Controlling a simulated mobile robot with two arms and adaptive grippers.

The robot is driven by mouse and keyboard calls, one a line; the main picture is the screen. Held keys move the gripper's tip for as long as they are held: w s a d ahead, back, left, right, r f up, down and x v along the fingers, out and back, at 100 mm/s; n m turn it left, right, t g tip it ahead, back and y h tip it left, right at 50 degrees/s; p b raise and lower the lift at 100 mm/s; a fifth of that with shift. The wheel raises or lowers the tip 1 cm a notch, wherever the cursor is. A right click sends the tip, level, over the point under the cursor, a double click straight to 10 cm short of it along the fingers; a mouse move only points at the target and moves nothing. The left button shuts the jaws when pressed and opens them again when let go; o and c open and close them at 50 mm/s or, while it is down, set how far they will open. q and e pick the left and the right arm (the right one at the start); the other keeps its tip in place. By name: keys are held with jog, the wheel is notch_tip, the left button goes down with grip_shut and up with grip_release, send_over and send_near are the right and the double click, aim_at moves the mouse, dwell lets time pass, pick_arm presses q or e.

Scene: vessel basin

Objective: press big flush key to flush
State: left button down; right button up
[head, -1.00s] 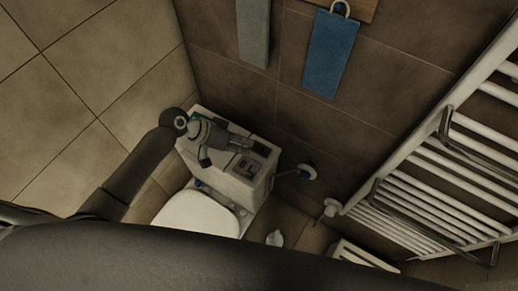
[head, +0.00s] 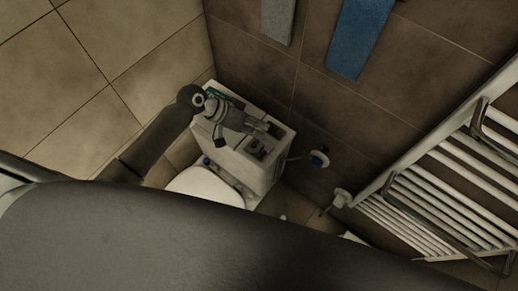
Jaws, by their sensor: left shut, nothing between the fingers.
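The white toilet cistern (head: 262,172) stands in the corner against the brown tiled wall. A dark recess with the flush keys (head: 255,149) shows in its top; the big and small keys are hard to tell apart. My left gripper (head: 264,127) is shut and empty. It reaches in from the left over the cistern top, its tips just behind the flush keys in the picture. Whether it touches anything cannot be told. My right gripper is not in view.
The white toilet lid (head: 205,184) is partly hidden below the cistern. A blue towel (head: 360,38) and a grey towel (head: 278,20) hang on the wall. A white towel radiator (head: 435,190) stands at right.

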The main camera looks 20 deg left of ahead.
pick_arm(q)
jog(key=b, duration=0.3)
send_over(259, 145)
notch_tip(259, 145, down, 4)
jog(key=shift+a+f, duration=0.1)
jog(key=shift+f+b, duration=0.35)
jog(key=shift+f, duration=0.3)
dwell(0.4)
jog(key=shift+f, duration=0.1)
jog(key=shift+f, duration=0.3)
